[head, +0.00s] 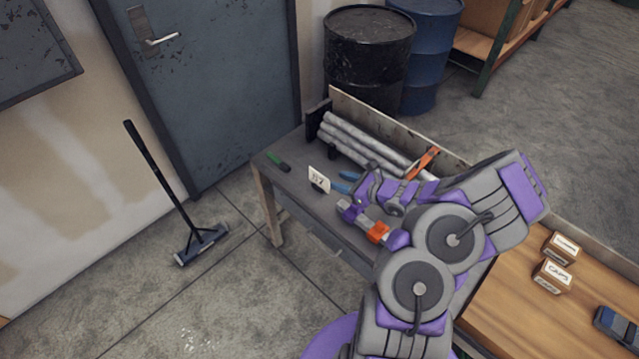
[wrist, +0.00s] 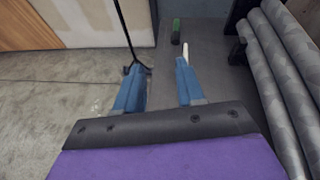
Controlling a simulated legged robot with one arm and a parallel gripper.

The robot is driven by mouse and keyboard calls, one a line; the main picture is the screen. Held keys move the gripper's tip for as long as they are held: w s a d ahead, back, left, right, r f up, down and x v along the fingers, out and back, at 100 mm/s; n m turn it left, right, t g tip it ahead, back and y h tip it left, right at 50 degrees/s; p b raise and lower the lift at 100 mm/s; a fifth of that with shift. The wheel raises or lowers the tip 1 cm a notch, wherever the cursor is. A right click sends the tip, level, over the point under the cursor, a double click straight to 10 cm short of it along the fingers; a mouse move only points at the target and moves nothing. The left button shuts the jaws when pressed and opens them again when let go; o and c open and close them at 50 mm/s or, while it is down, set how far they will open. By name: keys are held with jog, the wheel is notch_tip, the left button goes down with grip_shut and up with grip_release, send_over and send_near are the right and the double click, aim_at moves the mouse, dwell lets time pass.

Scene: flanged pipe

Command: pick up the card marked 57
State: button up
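The white card marked 57 (head: 319,178) stands upright near the far left edge of the grey workbench, on a small dark holder. In the wrist view the card (wrist: 185,51) shows nearly edge-on as a thin white strip, just beyond the tip of the right finger. My gripper (head: 346,181) is just to the right of the card, with its blue fingers pointing toward it. In the wrist view my gripper (wrist: 158,68) is open, with a wide empty gap between the fingers. The card is not between them.
Grey pipes (head: 362,146) lie along the back of the workbench (head: 300,150). A green-and-black item (head: 278,162) lies beyond the card. An orange clamp-like tool (head: 424,163) is by the pipes.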

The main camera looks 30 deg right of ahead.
jog(key=d+f+m, duration=0.1)
jog(key=s+d+f+h, duration=0.1)
jog(key=f, duration=0.1)
jog(key=d+f+m, duration=0.1)
jog(key=shift+s+d+f+m+h, duration=0.3)
jog(key=shift+s+d+f+h, duration=0.1)
jog(key=b, duration=0.3)
send_near(321, 187)
jog(key=w+r, duration=0.1)
jog(key=w+a+r, duration=0.1)
jog(key=w+r, duration=0.1)
jog(key=shift+w+a, duration=0.25)
jog(key=shift+w, duration=0.05)
jog(key=shift+w+a, duration=0.1)
jog(key=shift+w, duration=0.35)
jog(key=x, duration=0.1)
jog(key=b+x, duration=0.1)
jog(key=x, duration=0.1)
jog(key=b+x, duration=0.1)
jog(key=shift+w+f, duration=0.15)
jog(key=shift+f, duration=0.15)
jog(key=shift+w+f, duration=0.1)
jog(key=shift+w, duration=0.3)
jog(key=shift+c, duration=0.4)
grip_shut()
